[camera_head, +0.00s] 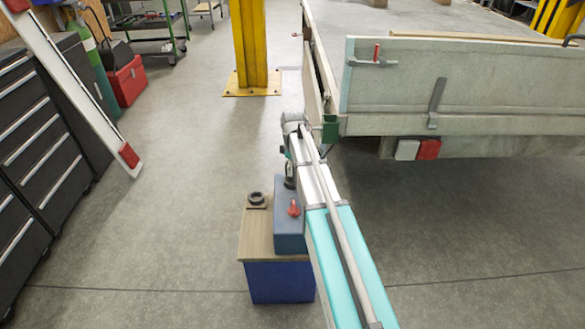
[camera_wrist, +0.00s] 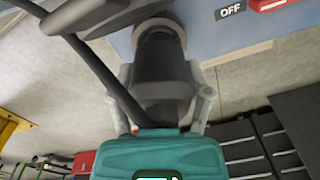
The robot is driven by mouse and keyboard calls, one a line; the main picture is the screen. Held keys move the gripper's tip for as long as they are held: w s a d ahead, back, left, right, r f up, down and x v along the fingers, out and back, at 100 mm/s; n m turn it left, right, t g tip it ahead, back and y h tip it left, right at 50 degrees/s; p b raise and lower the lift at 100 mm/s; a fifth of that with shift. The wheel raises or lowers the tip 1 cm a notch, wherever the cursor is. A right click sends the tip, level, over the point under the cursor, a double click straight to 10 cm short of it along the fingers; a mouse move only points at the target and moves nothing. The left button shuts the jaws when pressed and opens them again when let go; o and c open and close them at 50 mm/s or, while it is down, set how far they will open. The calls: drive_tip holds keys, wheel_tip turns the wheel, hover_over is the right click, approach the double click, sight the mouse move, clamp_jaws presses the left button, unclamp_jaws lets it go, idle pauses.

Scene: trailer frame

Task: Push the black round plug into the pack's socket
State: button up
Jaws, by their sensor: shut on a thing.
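The black round plug (camera_wrist: 162,75) is between the two grey fingers of my gripper (camera_wrist: 160,88), which is shut on it. The plug's far end meets a round grey collar at the blue pack (camera_wrist: 205,22); I cannot tell how deep it sits. The socket opening is hidden behind the plug. A thick black cable (camera_wrist: 92,68) crosses the wrist view at the left. In the head view the blue pack (camera_head: 288,238) stands on a small wooden-topped cabinet, with my gripper (camera_head: 290,172) just above and behind it. The plug is a small dark shape there.
The pack has a red knob (camera_head: 294,209) and an OFF label (camera_wrist: 231,11). A black ring-shaped holder (camera_head: 256,199) sits on the cabinet top (camera_head: 257,228), left of the pack. The trailer frame (camera_head: 460,85) is to the right. A yellow post (camera_head: 250,45) stands behind.

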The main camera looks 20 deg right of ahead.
drive_tip(key=shift+f, duration=0.25)
drive_tip(key=shift+f+b, duration=0.3)
drive_tip(key=shift+b, duration=0.2)
drive_tip(key=shift+f+b, duration=0.6)
idle(0.7)
drive_tip(key=o, duration=0.8)
drive_tip(key=shift+o, duration=0.2)
drive_tip(key=shift+r+p, duration=3.55)
drive_tip(key=shift+s, duration=0.1)
